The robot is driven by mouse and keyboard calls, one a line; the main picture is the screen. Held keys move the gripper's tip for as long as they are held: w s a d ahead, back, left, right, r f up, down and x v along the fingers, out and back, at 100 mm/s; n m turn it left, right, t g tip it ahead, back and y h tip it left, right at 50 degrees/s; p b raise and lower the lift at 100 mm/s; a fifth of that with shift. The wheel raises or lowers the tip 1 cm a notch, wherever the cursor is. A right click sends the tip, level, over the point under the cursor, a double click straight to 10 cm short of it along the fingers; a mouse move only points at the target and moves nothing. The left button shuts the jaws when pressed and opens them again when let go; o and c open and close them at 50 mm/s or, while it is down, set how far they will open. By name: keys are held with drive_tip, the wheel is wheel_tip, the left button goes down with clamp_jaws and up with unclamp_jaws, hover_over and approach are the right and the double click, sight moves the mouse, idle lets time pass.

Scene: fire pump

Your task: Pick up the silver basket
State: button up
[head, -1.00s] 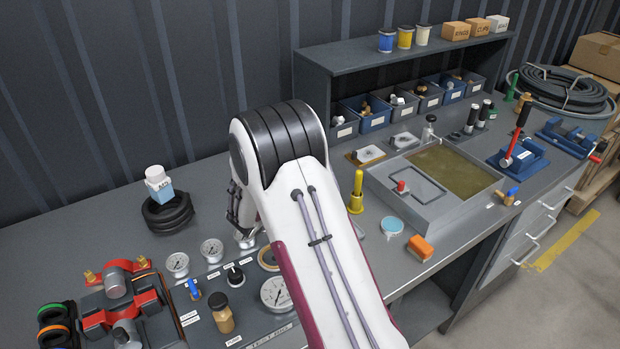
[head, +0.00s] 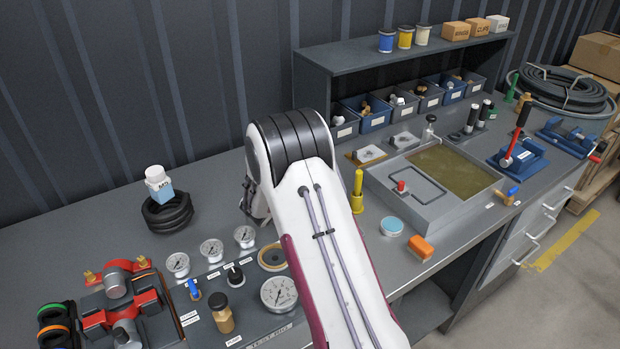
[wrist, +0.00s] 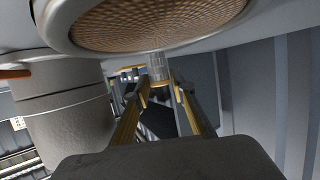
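In the wrist view the two fingers of my gripper (wrist: 162,90) reach forward, apart, with a dark gap between them. A small silver, ribbed cylinder (wrist: 158,68), which may be the silver basket, shows just past the fingertips. I cannot tell whether they touch it. A large round copper-coloured mesh (wrist: 155,22) in a pale rim hangs across the top of the wrist view. In the head view no silver basket can be made out, and my gripper is hidden behind my white arm.
A thick grey cylinder (wrist: 72,120) fills the wrist view's left side. In the head view, gauges (head: 279,293) stand left of my arm. A yellow post (head: 357,190), an orange block (head: 421,247) and a grey tray (head: 430,220) stand right of it. Shelving (head: 400,55) rises behind.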

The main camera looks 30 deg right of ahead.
idle(0.3)
drive_tip(key=c, duration=0.6)
drive_tip(key=shift+r, duration=0.1)
drive_tip(key=shift+r, duration=4.9)
